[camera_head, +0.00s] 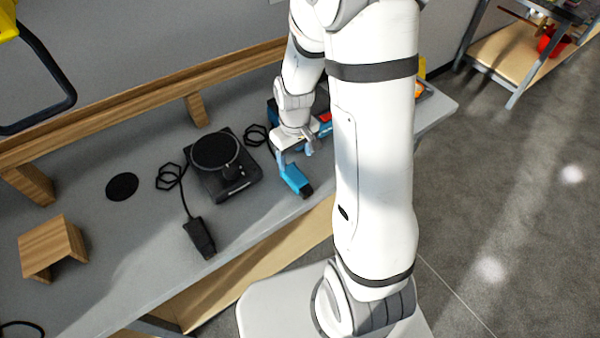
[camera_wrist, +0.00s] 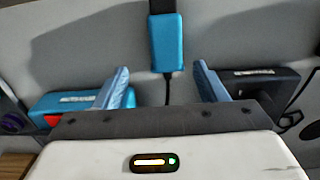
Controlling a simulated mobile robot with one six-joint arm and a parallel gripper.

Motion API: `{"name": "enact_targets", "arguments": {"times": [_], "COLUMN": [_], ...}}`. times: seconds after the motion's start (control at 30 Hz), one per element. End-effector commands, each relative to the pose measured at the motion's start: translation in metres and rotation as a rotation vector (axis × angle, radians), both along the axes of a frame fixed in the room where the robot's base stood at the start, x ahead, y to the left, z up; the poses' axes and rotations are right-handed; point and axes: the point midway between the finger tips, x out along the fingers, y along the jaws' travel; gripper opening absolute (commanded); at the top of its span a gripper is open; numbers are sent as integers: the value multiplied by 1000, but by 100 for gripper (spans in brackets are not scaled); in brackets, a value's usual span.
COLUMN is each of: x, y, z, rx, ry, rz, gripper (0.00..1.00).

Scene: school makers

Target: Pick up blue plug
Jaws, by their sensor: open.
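The blue plug (camera_head: 294,178) has a dark end and lies near the front edge of the grey table. In the wrist view the blue plug (camera_wrist: 168,42) is at the top centre, with a black cable running down from it between my fingers. My gripper (camera_head: 296,150) is open just behind the plug, pointing down. In the wrist view my gripper (camera_wrist: 161,70) has its two blue-grey fingers spread, one on each side of the plug's line. I see no grip on the plug. How high the fingers are above the table is hard to tell.
A black device with a round top (camera_head: 215,150) stands left of my gripper, with a cabled black plug (camera_head: 199,238) in front. A blue and red box (camera_wrist: 75,105) and a dark box (camera_wrist: 252,83) flank the fingers. A wooden stand (camera_head: 40,250) sits at the left.

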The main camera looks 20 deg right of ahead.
Motion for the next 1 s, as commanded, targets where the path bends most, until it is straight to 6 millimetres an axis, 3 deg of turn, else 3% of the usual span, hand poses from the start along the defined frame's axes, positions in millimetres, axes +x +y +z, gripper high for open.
{"name": "enact_targets", "arguments": {"times": [0.7, 1.0], "x": [2, 2], "y": [9, 9], "z": [-73, -78], "rx": [0, 0], "ry": [4, 2], "rz": [0, -1], "gripper": [65, 65]}}
